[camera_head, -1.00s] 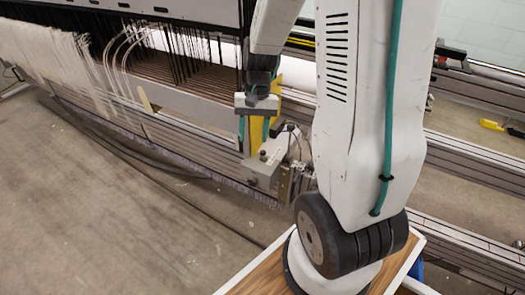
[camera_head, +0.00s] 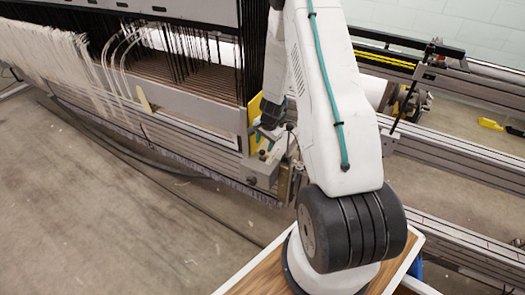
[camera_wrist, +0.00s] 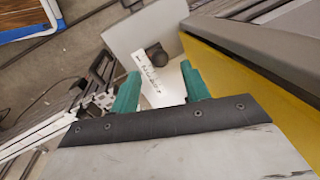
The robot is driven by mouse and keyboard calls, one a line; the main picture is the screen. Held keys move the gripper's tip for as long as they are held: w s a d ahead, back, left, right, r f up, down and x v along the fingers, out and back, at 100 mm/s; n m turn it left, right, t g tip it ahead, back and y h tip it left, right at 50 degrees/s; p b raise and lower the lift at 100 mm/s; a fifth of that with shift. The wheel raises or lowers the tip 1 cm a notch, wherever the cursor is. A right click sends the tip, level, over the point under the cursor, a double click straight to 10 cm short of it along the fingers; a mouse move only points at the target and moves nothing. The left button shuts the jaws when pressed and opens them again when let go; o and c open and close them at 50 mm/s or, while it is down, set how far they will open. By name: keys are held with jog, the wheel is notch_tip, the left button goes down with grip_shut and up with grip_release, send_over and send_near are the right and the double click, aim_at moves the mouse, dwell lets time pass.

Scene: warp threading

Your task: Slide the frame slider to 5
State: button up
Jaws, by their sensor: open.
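The frame slider appears as a dark round knob (camera_wrist: 157,55) on a light grey metal plate (camera_wrist: 128,36), beside a white label strip (camera_wrist: 148,72) whose marks are too small to read. In the head view, a grey metal box (camera_head: 260,172) sits at the end of the machine's rail; its details are too small to read. My gripper (camera_wrist: 158,84) is open, its two teal fingers apart and empty. The knob shows beyond the gap between the fingertips; contact cannot be told. In the head view my gripper (camera_head: 268,143) is just above the box, partly hidden by my arm.
A yellow panel (camera_wrist: 250,95) and a dark grey beam stand close on the right in the wrist view. Slotted metal rails (camera_wrist: 60,120) lie at left. In the head view, the loom's hanging threads (camera_head: 185,60) fill the back left; the floor (camera_head: 100,200) in front is open.

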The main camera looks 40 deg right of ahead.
aim_at(262, 151)
jog(key=f, duration=0.2)
jog(key=w+f, duration=0.1)
jog(key=f, duration=0.2)
jog(key=shift+a, duration=0.1)
